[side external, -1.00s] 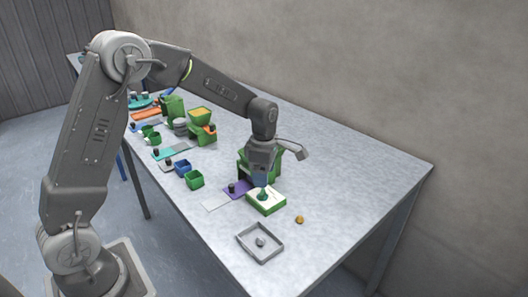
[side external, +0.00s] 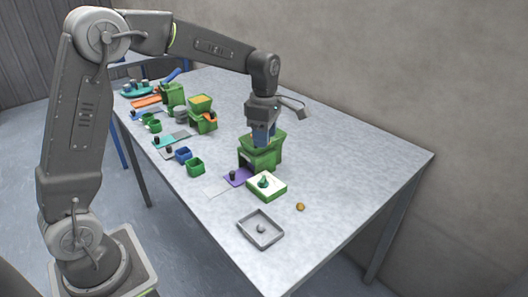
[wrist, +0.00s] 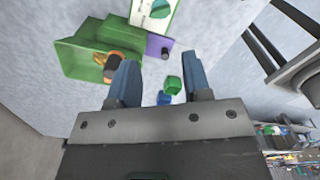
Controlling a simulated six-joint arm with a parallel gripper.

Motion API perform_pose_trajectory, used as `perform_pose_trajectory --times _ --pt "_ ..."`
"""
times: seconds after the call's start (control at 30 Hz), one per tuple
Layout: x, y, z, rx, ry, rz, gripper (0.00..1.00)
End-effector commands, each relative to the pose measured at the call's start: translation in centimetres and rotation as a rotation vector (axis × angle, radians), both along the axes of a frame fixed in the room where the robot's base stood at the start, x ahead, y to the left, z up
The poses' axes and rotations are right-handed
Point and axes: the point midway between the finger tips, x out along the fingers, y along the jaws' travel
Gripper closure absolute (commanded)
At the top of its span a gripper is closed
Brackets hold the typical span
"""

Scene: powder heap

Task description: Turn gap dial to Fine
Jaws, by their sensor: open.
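The dial (side external: 264,181) is a green pointer knob on a white-topped green box (side external: 279,190), in front of a green machine with an open top (side external: 262,155). In the wrist view the knob (wrist: 161,8) is cut by the top edge. No Fine mark can be read in either view, so I cannot tell what the pointer indicates. My gripper (side external: 264,138) hangs above and behind the dial, over the green machine, clear of the knob. Its blue fingers (wrist: 162,78) are apart with nothing between them.
A purple pad (side external: 238,177) with a dark knob lies left of the box. A grey tray (side external: 240,230) with a small ball and a small orange piece (side external: 300,207) lie nearby. Green and blue cups (side external: 195,167) and another machine (side external: 202,120) stand left. The table's right side is bare.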

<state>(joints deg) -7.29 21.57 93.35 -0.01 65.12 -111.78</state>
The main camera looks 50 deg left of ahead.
Motion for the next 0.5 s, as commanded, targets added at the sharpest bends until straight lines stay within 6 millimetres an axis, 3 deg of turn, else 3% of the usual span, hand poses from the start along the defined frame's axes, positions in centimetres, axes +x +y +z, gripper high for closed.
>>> perform_pose_trajectory --times 0.5 --pt "-0.23 0.31 0.02 0.0 -0.001 -1.196 0.62"
